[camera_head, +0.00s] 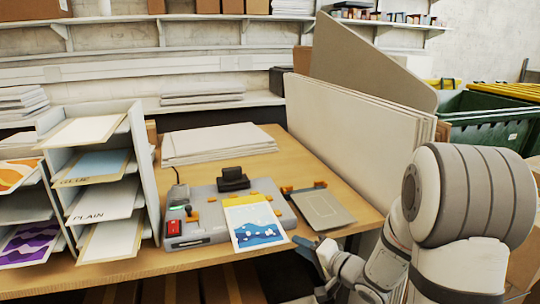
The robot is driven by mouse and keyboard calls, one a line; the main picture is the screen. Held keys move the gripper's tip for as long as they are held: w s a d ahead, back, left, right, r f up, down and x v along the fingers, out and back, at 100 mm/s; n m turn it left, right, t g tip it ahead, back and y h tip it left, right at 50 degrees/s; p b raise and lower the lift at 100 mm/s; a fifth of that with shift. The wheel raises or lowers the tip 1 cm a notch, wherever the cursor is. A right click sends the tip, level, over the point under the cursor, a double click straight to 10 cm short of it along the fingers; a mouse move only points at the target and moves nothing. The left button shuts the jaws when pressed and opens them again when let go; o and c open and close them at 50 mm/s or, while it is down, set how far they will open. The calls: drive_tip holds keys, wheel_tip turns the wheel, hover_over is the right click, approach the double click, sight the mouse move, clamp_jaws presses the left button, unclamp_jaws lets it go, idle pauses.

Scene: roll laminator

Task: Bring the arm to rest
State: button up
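My arm reaches in from the right of the head view, its large pale joints bent low beside the table's front edge. My gripper (303,243) is at the front edge, just right of a print with blue and yellow shapes (256,222). It is small and partly turned away, so I cannot see whether its fingers are open or shut, and I see nothing clearly held. The print lies over the front of the grey roll laminator (205,232), with its lower end past the machine's front. The laminator has a red switch and orange parts.
A wooden table (130,270) carries a sorting rack (146,190) at left, white sheets (217,143) behind and a grey board (322,210) right of the laminator. Large leaning panels (350,130) stand behind my arm. Green bins (490,118) are at far right.

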drive_tip(key=s+d+r+n+g+h+p, duration=0.2)
drive_tip(key=s+d+r+h, duration=0.3)
drive_tip(key=d+h, duration=0.5)
drive_tip(key=s+a+r+n+g, duration=0.1)
drive_tip(key=s+a+n+g, duration=0.1)
drive_tip(key=s, duration=0.7)
drive_tip(key=s+a+r+n+g+p, duration=0.1)
drive_tip(key=s+g, duration=0.4)
drive_tip(key=s, duration=0.5)
drive_tip(key=shift+s+a+n+g, duration=0.3)
drive_tip(key=shift+a+n, duration=0.5)
drive_tip(key=shift+a, duration=0.05)
